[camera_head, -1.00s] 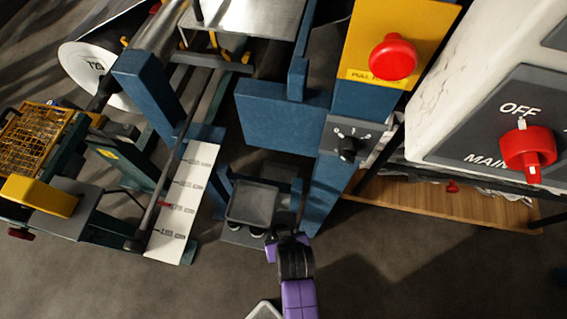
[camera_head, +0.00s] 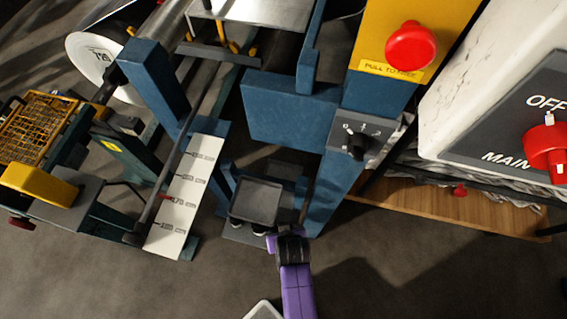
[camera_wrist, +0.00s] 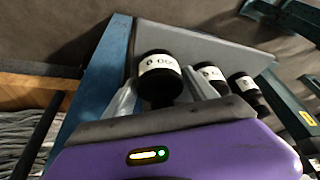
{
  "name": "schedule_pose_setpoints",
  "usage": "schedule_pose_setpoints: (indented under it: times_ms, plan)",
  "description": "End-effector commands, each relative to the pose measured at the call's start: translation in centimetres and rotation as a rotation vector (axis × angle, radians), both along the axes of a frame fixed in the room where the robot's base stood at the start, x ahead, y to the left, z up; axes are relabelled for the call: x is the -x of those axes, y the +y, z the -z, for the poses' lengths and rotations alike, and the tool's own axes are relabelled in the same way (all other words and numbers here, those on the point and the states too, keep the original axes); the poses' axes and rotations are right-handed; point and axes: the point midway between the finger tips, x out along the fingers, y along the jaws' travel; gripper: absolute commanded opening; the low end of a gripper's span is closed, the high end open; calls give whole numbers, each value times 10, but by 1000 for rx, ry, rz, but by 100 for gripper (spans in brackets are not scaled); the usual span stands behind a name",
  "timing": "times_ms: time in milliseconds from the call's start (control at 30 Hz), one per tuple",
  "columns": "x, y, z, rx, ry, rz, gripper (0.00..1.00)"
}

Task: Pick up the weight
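Several black cylindrical weights with white printed labels stand in a row in the wrist view. The nearest weight (camera_wrist: 160,72) is between the fingers of my gripper (camera_wrist: 160,88), with narrow gaps seeming to show on both sides. The middle weight (camera_wrist: 210,76) is just right of the right finger, and the far weight (camera_wrist: 244,86) is further right. In the head view my gripper (camera_head: 278,239) is at the near right corner of a dark tray (camera_head: 256,200). Small dark weights (camera_head: 240,223) show at the tray's near edge; my gripper partly hides that area.
A blue machine post (camera_head: 330,190) rises right of the tray. A white marked scale strip (camera_head: 184,195) lies to its left. A yellow panel with a red knob (camera_head: 410,46) and a white cabinet (camera_head: 480,95) stand at right. The floor in front is clear.

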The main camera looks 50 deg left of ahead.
Motion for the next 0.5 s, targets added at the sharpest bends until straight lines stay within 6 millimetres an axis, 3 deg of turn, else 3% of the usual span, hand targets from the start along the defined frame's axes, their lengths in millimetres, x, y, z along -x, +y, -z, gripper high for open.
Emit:
schedule_pose_setpoints:
  times_ms: [33, 300, 500]
  plan:
    - [0, 0, 0, 0, 0, 0, 55]
    - [0, 0, 0, 0, 0, 0, 2]
    - [-2, 2, -3, -6, -5, 0, 0]
